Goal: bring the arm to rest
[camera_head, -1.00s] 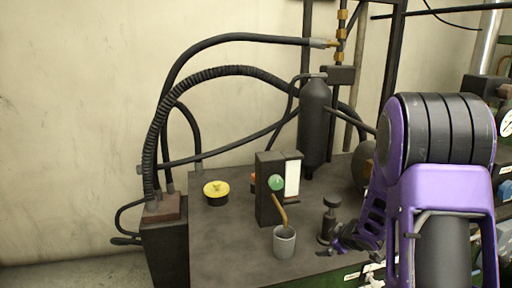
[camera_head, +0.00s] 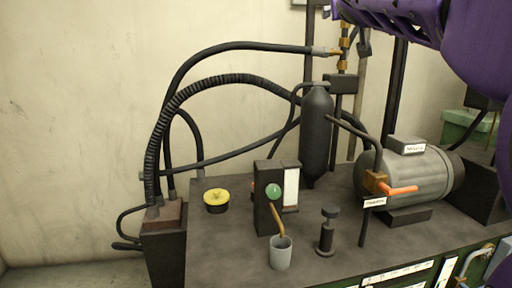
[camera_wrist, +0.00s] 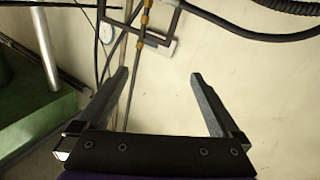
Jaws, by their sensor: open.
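My purple arm crosses the top right of the head view, raised above the bench. My gripper (camera_wrist: 158,95) shows in the wrist view with its two dark fingers wide apart and nothing between them. Beyond the fingers are the pale wall and a thin upright pipe with brass fittings (camera_wrist: 145,20). In the head view the fingers are not clearly seen; only part of the arm is in the picture.
The dark bench (camera_head: 230,250) carries a grey cup (camera_head: 281,254) under a spout, a yellow-topped pot (camera_head: 216,200), a black cylinder (camera_head: 316,130) and a grey motor (camera_head: 425,175) with an orange handle (camera_head: 400,190). Black hoses (camera_head: 235,73) arch at the left.

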